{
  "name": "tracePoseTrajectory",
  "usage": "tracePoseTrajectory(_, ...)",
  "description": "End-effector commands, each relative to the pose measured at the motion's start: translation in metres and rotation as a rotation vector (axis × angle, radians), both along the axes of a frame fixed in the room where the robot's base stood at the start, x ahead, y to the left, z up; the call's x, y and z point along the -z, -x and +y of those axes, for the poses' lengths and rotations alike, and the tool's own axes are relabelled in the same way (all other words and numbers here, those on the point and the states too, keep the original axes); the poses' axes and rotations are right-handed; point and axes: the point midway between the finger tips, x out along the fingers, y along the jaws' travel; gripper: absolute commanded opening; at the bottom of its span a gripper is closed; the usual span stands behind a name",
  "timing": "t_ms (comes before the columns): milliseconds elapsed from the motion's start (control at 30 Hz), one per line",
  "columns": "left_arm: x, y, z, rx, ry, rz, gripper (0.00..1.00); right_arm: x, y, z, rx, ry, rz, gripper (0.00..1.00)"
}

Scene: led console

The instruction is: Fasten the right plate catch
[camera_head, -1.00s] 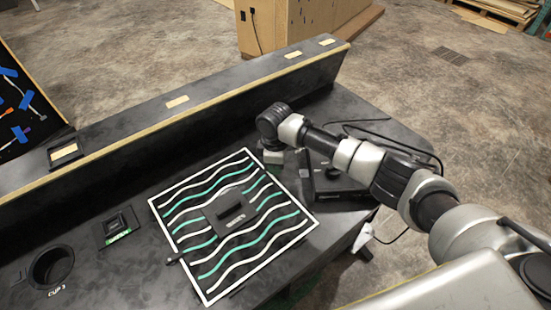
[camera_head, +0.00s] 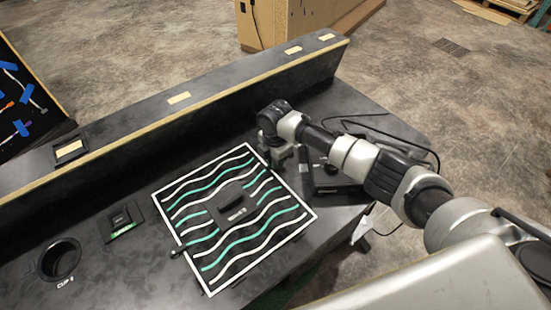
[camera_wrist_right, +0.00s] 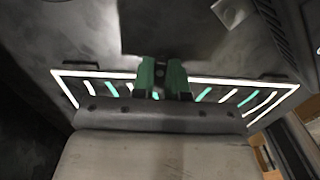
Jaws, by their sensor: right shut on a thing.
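The plate (camera_head: 272,237) is a dark square panel with a white border and white and green wavy lines, lying on the black console top. A dark handle block (camera_head: 236,208) sits at its middle. My right gripper (camera_head: 277,160) is at the plate's far right edge, pointing down. In the right wrist view its green-padded fingers (camera_wrist_right: 163,78) are shut on a small dark piece (camera_wrist_right: 160,70) at the plate border, which I take for the right plate catch. The fingers mostly hide it, so its angle cannot be told. Another small dark catch (camera_head: 177,252) shows at the plate's left edge.
A black box (camera_head: 330,178) with cables stands right of the plate, close to my right arm. A raised ledge (camera_head: 200,105) runs behind. A cup hole (camera_head: 60,260) and a small square switch panel (camera_head: 122,219) lie left.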

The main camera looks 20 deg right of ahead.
Motion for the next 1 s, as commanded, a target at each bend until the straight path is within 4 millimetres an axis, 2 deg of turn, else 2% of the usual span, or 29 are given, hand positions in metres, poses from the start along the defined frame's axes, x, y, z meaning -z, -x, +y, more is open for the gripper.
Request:
tracePoseTrajectory(567, -0.0006, 0.0005, 0.0, 0.0, 0.0, 0.001, 0.39, -0.0011, -0.0005, 0.0012, -0.035, -0.003, -0.002, 0.0)
tracePoseTrajectory(600, -0.0006, 0.0005, 0.0, 0.0, 0.0, 0.001, 0.39, -0.0011, -0.0005, 0.0012, -0.035, -0.003, -0.002, 0.18)
tracePoseTrajectory(733, -0.0005, 0.0006, 0.0, 0.0, 0.0, 0.001, 0.39, -0.0009, -0.0004, 0.001, -0.034, -0.003, -0.001, 0.38)
tracePoseTrajectory(1000, -0.0004, 0.0007, 0.0001, 0.0, 0.0, 0.001, 0.39, -0.0009, -0.0002, 0.0004, -0.032, -0.001, -0.001, 0.39)
